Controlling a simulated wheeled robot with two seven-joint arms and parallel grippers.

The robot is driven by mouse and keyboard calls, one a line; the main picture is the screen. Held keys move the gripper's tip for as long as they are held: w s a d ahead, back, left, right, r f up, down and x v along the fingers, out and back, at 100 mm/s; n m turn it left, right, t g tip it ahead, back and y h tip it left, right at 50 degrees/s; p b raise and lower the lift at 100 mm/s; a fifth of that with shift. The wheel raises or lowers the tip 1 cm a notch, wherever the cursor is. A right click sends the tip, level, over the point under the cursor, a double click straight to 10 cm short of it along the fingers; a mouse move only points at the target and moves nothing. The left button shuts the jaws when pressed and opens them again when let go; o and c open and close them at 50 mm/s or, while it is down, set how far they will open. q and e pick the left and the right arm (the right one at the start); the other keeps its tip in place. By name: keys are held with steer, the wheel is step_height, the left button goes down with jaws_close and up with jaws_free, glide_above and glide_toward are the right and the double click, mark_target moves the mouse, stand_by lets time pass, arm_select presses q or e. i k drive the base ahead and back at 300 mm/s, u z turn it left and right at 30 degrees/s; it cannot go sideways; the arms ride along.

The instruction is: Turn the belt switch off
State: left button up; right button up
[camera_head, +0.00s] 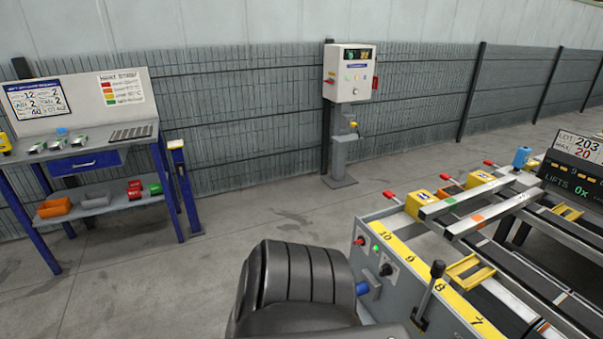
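The runout table (400,235) stands at the right, with a yellow numbered strip along its edge. Its grey end panel carries a red button (360,241), a lit green button (375,249) and a black rotary knob (386,270) on a light plate. A black-handled lever (430,290) stands at the panel's right. No label that I can read marks the belt switch, and I cannot tell the knob's setting. Neither of my grippers shows in the head view. A dark ribbed shape at the bottom middle hides the floor left of the panel.
A control cabinet (350,73) on a post stands by the mesh fence (240,100). A blue workbench (90,150) with bins is at the left. Bars (480,208) lie across the table, near a display (573,180). The floor (260,215) between is clear.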

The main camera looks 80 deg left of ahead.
mark_target(361, 240)
steer(key=u, duration=1.95)
steer(key=i, duration=1)
